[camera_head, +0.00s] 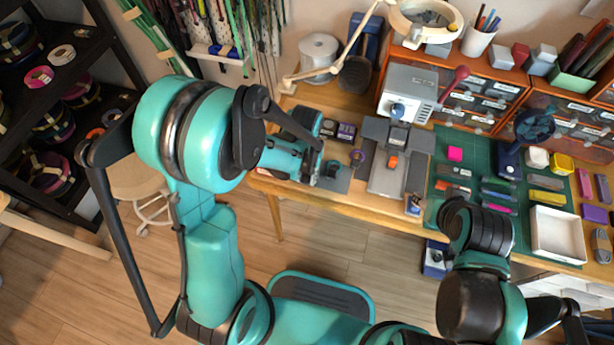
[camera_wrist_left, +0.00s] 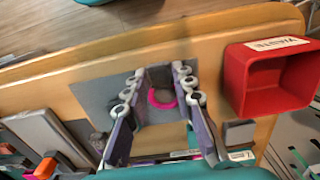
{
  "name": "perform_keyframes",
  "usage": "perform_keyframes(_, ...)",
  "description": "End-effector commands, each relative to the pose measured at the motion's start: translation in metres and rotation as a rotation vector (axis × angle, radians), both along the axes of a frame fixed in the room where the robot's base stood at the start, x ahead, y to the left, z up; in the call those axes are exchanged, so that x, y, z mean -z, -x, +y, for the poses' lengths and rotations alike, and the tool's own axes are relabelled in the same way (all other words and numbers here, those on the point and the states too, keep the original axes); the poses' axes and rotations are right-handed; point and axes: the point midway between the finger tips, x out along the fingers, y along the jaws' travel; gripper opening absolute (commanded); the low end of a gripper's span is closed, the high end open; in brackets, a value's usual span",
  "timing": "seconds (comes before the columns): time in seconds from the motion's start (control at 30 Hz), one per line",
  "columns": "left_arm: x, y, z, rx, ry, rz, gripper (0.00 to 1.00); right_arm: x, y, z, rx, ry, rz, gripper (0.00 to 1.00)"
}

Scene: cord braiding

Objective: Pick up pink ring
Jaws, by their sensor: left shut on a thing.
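The pink ring (camera_wrist_left: 162,98) is between the two fingers of my left gripper (camera_wrist_left: 162,88) in the left wrist view. The fingers are closed on it, one on each side, over a grey mat (camera_wrist_left: 94,97) on the wooden table. Part of the ring's upper edge is hard to make out. In the head view my left gripper (camera_head: 326,172) is low over the left end of the table, and I cannot make out the ring there. My right arm shows at the lower right, but its gripper is not visible.
A red bin (camera_wrist_left: 235,80) labelled "WASTE" stands beside the mat in the left wrist view. In the head view, a grey fixture (camera_head: 390,178) with an orange part is right of the gripper. A green cutting mat (camera_head: 440,172) and a white tray (camera_head: 557,232) lie farther right.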

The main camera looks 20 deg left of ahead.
Motion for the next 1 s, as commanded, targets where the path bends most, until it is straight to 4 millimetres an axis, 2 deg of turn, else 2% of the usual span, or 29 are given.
perform_keyframes(0.27, -0.006, 0.0, 0.0, 0.0, 0.0, 0.0, 0.09, -0.004, 0.0, 0.0, 0.0, 0.0, 0.0, 0.43)
perform_keyframes(0.37, -0.016, 0.0, 0.0, 0.0, 0.0, 0.0, 0.09, -0.01, 0.0, 0.0, 0.0, 0.0, 0.0, 0.43)
perform_keyframes(0.53, -0.047, 0.0, 0.0, 0.0, 0.0, 0.0, 0.09, -0.027, 0.0, 0.0, 0.0, 0.0, 0.0, 0.43)
perform_keyframes(0.8, -0.083, -0.026, -0.061, 0.006, 0.0, 0.0, 0.09, -0.048, 0.0, 0.0, 0.0, 0.0, 0.0, 0.43)
perform_keyframes(1.0, -0.102, -0.04, -0.092, 0.003, 0.0, 0.0, 0.09, -0.058, 0.0, 0.0, 0.0, 0.0, 0.0, 0.43)
